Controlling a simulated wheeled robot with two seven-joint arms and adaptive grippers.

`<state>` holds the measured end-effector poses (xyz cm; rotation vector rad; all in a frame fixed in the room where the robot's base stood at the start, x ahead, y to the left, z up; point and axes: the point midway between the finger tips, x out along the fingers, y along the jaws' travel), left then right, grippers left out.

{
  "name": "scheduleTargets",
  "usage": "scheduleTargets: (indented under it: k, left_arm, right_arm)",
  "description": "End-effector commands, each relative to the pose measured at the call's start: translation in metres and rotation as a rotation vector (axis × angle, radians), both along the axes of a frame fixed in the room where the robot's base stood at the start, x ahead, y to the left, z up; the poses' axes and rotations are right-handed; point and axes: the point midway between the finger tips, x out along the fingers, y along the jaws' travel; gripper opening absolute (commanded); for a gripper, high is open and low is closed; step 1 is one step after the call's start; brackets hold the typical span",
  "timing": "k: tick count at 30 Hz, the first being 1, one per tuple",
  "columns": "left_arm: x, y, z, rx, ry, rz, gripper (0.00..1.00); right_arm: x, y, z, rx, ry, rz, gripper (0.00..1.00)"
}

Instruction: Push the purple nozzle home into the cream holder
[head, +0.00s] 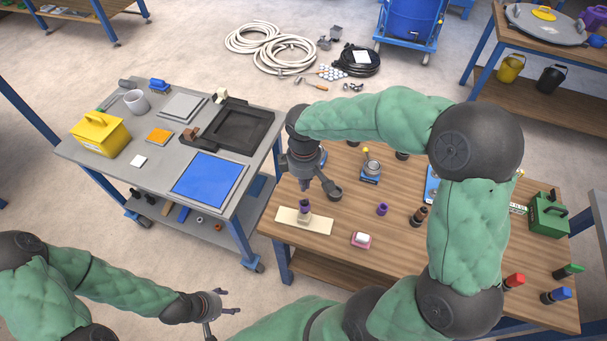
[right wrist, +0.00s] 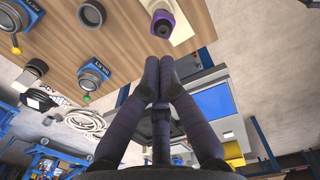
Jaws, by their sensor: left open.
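The purple nozzle (head: 304,207) stands upright at the cream holder (head: 287,215), a flat pale plate at the table's front left corner. In the right wrist view the nozzle (right wrist: 162,25) shows purple with a dark centre, beside the pale holder (right wrist: 184,32). How deep the nozzle sits cannot be told. My right gripper (head: 305,187) points down just above the nozzle. In the right wrist view its fingertips (right wrist: 160,62) are close together with nothing visible between them, just short of the nozzle. My left gripper (head: 222,302) is open and empty, low at the left, away from the table.
A dark bottle (head: 419,216) is further right. A grey cart with a blue mat (head: 208,179) stands left, across a gap.

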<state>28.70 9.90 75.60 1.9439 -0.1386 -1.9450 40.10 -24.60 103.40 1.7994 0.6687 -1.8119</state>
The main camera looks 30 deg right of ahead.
Motion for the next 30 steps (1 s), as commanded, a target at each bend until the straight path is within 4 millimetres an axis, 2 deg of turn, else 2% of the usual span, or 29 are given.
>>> scheduleTargets:
  k: [1, 3, 10, 17, 30]
  left_arm:
    - [0.000, 0.000, 0.013, 0.000, 0.000, 0.000, 0.64]
    - [0.000, 0.000, 0.020, 0.000, 0.000, 0.000, 0.64]
    - [0.000, 0.000, 0.029, 0.000, 0.000, 0.000, 0.64]
    - [0.000, 0.000, 0.018, 0.000, 0.001, 0.000, 0.64]
    - [0.000, 0.000, -0.018, 0.000, 0.001, 0.000, 0.64]
  right_arm:
    - [-0.001, 0.000, 0.006, 0.001, 0.002, 0.028, 0.00]
    - [-0.002, 0.000, 0.006, 0.002, 0.000, 0.067, 0.00]
    - [-0.004, 0.000, 0.003, 0.007, -0.002, 0.132, 0.00]
    - [-0.004, 0.000, -0.011, 0.007, -0.003, 0.137, 0.00]
    - [-0.004, 0.000, -0.054, 0.007, -0.004, 0.136, 0.00]
